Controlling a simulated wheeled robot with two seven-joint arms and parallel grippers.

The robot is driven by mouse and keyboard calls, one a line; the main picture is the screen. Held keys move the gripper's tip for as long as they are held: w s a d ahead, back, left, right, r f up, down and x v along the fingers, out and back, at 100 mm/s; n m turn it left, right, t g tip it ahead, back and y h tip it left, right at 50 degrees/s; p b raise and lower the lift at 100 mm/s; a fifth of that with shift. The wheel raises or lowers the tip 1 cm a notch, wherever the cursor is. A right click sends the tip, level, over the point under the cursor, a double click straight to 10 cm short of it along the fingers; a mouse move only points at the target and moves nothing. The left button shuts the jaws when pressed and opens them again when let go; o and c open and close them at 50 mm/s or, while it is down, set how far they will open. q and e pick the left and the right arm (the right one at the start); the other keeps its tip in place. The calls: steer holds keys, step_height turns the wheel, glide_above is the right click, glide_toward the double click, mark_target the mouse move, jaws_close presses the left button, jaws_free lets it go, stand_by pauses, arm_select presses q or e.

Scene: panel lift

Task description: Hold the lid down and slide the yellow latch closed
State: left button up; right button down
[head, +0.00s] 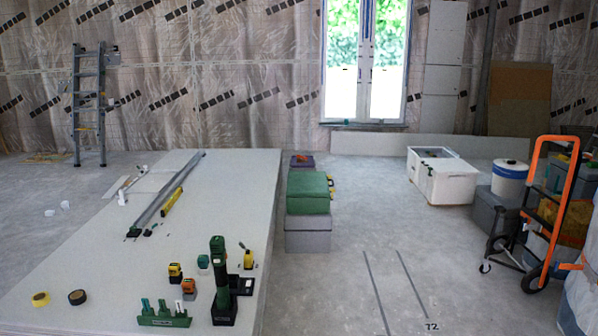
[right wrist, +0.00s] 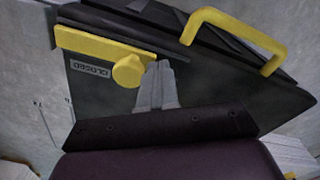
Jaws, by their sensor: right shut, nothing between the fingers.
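In the right wrist view a dark box (right wrist: 95,95) fills much of the picture. A yellow latch bar (right wrist: 90,44) with a round yellow knob (right wrist: 131,71) lies along it. A "CLOSED" label (right wrist: 91,69), upside down here, sits below the bar and left of the knob. The lid (right wrist: 165,14) runs along the upper edge, with a yellow handle (right wrist: 238,34) at upper right. My right gripper (right wrist: 161,66) is shut and empty, its grey fingertips just right of the knob; I cannot tell if they touch. My left gripper is in neither view.
In the head view a long pale table (head: 100,240) carries tapes, drills and levels. Green and grey cases (head: 308,195) stand beside it. A cart with an orange frame (head: 535,165) stands at right, near a white box (head: 452,183). The middle floor is clear.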

step_height(320, 180, up, 5)
steer(key=p, duration=0.4)
steer(key=shift+r, duration=0.1)
